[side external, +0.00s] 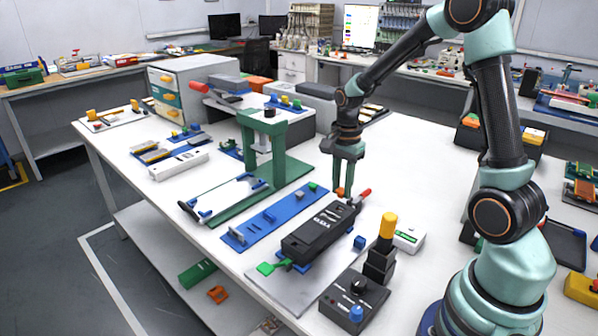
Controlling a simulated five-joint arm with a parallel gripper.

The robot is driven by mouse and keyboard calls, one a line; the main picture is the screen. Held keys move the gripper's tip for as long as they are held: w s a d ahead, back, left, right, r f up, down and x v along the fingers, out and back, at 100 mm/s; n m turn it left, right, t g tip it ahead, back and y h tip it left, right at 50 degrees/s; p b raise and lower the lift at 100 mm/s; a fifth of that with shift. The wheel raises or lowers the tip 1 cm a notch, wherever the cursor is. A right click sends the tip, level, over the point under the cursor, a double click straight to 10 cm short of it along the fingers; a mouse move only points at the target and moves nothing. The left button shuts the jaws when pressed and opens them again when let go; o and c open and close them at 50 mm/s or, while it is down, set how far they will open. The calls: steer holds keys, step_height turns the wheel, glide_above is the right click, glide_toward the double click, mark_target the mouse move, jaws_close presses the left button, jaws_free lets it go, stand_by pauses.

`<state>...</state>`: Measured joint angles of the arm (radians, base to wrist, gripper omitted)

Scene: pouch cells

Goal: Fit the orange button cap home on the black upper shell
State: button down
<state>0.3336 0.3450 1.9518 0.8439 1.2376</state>
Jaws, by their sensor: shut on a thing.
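The black upper shell (307,236) lies flat near the front of the white table, with pale markings on its top. My gripper (342,188) points down at the far end of the shell. It is shut on the small orange button cap (340,191), which shows between the fingertips. The cap is at or just above the shell's far end; I cannot tell whether it touches. The fingers hide part of the cap.
A red-handled piece (363,194) lies close to the right of my gripper. A black control box (354,300) and a dark stand with a yellow top (387,226) are at the front right. A green press frame (262,140) stands behind left. A blue strip (275,215) lies left of the shell.

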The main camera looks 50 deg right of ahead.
mark_target(342, 190)
steer(key=shift+f, duration=1.2)
steer(key=shift+f, duration=0.75)
stand_by(0.7)
steer(key=c, duration=0.6)
jaws_free()
step_height(342, 190, up, 12)
